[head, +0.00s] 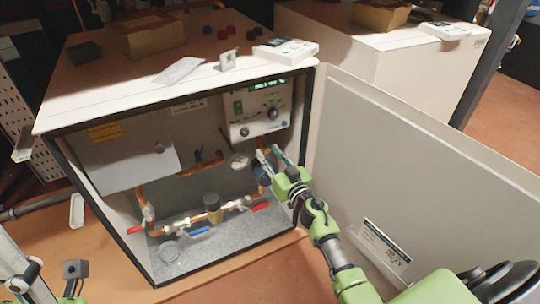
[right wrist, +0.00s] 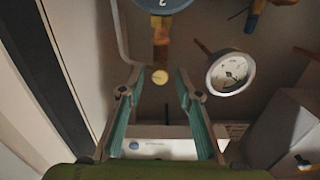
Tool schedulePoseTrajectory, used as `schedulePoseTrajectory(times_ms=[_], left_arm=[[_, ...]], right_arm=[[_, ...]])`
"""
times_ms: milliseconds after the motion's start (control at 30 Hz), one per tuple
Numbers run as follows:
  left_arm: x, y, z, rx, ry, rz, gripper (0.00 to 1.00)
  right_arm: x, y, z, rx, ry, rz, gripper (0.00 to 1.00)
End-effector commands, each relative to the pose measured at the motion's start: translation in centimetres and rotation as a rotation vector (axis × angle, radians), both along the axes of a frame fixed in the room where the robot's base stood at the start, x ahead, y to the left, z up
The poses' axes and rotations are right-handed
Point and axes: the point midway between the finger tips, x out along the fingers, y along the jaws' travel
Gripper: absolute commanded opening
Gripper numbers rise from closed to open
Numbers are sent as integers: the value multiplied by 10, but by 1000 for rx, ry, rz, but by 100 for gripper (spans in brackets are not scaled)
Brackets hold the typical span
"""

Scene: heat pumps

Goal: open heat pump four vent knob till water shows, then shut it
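The heat pump cabinet (head: 180,82) stands open in the head view, with copper pipes and valves inside; I cannot read a number four on it. In the right wrist view a small round brass knob (right wrist: 160,77) sits on a brass fitting under a blue round part (right wrist: 163,4); it may be the vent knob. My right gripper (head: 268,151) reaches into the cabinet's right side. Its fingers (right wrist: 158,70) are open on either side of the brass knob, with gaps visible. No water shows.
The open door (head: 415,165) stands right of my right arm. A pressure gauge (head: 239,161) is close to the gripper. Red-handled valves (head: 260,207), a blue handle (head: 198,231) and a clear cup (head: 170,250) are lower inside. A control panel (head: 258,115) is above.

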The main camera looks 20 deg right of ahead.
Motion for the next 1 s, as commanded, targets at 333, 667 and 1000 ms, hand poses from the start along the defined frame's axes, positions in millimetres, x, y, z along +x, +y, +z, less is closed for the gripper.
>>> schedulePoseTrajectory(times_ms=[333,667,1000], left_arm=[[0,0,0,1,2,0,40],[0,0,2,1,2,0,40],[0,0,4,1,2,0,40]], right_arm=[[0,0,0,-3,0,0,0],[0,0,1,-118,-4,0,0],[0,0,0,-411,-13,-1,0]])
